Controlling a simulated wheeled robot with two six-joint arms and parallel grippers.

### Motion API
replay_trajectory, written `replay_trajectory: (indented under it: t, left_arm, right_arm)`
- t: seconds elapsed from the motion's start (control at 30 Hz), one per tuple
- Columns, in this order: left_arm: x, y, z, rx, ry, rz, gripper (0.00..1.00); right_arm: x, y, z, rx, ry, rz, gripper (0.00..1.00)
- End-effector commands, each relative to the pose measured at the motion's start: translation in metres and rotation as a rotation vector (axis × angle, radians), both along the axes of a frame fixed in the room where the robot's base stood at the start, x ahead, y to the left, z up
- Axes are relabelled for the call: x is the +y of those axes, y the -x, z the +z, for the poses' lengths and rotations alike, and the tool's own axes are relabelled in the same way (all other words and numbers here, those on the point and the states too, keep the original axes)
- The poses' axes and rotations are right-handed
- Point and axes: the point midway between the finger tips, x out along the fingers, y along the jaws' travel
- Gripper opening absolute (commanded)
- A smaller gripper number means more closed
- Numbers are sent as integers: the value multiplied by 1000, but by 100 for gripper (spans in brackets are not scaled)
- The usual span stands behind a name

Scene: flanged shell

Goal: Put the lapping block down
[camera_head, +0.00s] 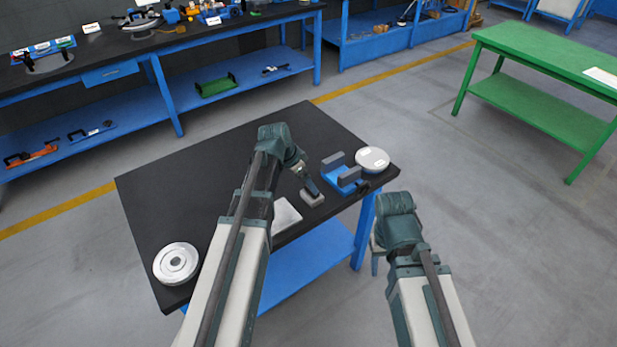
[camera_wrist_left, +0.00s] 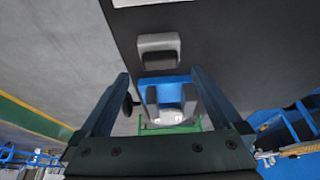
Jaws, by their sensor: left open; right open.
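The lapping block, a small grey block (camera_head: 312,198), rests on the black table top beside the blue fixture. In the left wrist view the grey block (camera_wrist_left: 158,46) lies just beyond my open left fingertips (camera_wrist_left: 160,76), roughly centred between them. In the head view my left gripper (camera_head: 312,188) points down at the block and partly covers it; the gap between them cannot be judged. My right gripper (camera_head: 375,262) hangs empty off the table's front right edge, partly hidden by its own arm.
A blue fixture with two grey uprights (camera_head: 341,180) and a white round disc (camera_head: 372,158) stand close to the block's right. A pale plate (camera_head: 286,214) lies left of it. A ringed white flange part (camera_head: 176,262) sits at the table's left corner. The back of the black table (camera_head: 190,180) is clear.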

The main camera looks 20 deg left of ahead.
Motion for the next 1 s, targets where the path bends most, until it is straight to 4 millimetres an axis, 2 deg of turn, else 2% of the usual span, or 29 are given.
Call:
replay_trajectory:
  t: [0.03,0.2,0.47,0.57,0.67,0.7,0.8,0.9,1.0]
  left_arm:
    - [2,4,16,0,0,0,100]
    - [8,10,33,0,0,0,100]
    - [8,14,37,5,-1,0,100]
    - [-14,29,33,42,-8,8,100]
    - [-54,62,28,127,-32,40,100]
    - [-71,79,26,166,-50,61,100]
    - [-106,123,21,253,-109,125,100]
    - [-129,161,20,310,-178,195,100]
    - [-142,190,20,341,-237,259,100]
  right_arm:
    - [0,0,16,0,0,0,50]
    - [0,0,34,0,0,0,50]
    - [0,0,37,0,0,0,50]
    - [0,0,37,0,0,0,50]
    - [0,0,37,0,0,0,50]
    - [0,0,37,0,0,0,50]
    - [0,0,37,0,0,0,50]
    - [0,0,37,0,0,0,50]
    - [0,0,37,0,0,0,50]
